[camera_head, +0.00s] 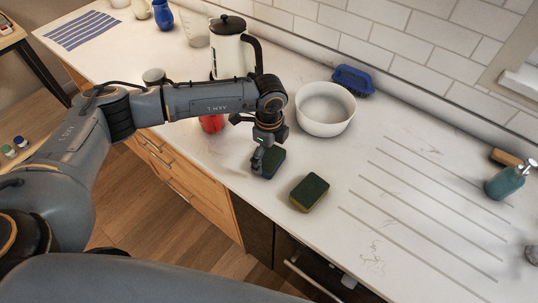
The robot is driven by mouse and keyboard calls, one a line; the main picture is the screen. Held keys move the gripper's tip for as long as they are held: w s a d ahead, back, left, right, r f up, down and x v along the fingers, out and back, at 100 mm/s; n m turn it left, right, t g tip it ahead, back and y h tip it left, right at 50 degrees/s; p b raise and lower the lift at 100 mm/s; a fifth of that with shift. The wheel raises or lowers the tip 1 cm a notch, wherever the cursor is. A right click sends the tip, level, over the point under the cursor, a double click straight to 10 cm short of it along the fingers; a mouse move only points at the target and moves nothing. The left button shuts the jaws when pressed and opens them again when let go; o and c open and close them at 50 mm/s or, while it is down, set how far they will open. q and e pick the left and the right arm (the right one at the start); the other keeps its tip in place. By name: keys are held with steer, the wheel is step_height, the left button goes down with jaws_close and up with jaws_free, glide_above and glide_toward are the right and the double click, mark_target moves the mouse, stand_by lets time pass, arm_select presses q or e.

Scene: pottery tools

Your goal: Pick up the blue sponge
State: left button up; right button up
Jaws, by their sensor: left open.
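The blue sponge (272,166) is a small dark blue block lying on the white counter near its front edge. My left gripper (266,160) points down right over it and hides part of it. Its jaws are open; I cannot tell whether the fingers touch the sponge or stand around it. My right gripper is out of view.
A dark green and yellow sponge (309,193) lies just right of the gripper. A white bowl (325,112), a blue brush (353,80) and a white kettle (231,55) stand behind. A red object (211,124) is partly hidden by my arm. The grooved counter at right is mostly clear.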

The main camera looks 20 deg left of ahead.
arm_select(q)
steer(key=shift+f, duration=0.6)
steer(key=c, duration=0.4)
steer(key=shift+r, duration=0.15)
steer(key=shift+r, duration=0.65)
steer(key=shift+s+d+r+b, duration=1.15)
steer(key=shift+s+d+r, duration=0.5)
steer(key=shift+r, duration=0.3)
steer(key=shift+s+d+r+b, duration=1.1)
steer(key=shift+s+d+r, duration=0.45)
steer(key=shift+d+r, duration=0.3)
steer(key=shift+s+d+r+b, duration=1.15)
steer(key=shift+s+d+r, duration=0.5)
steer(key=shift+r, duration=0.35)
steer(key=shift+w+f, duration=0.1)
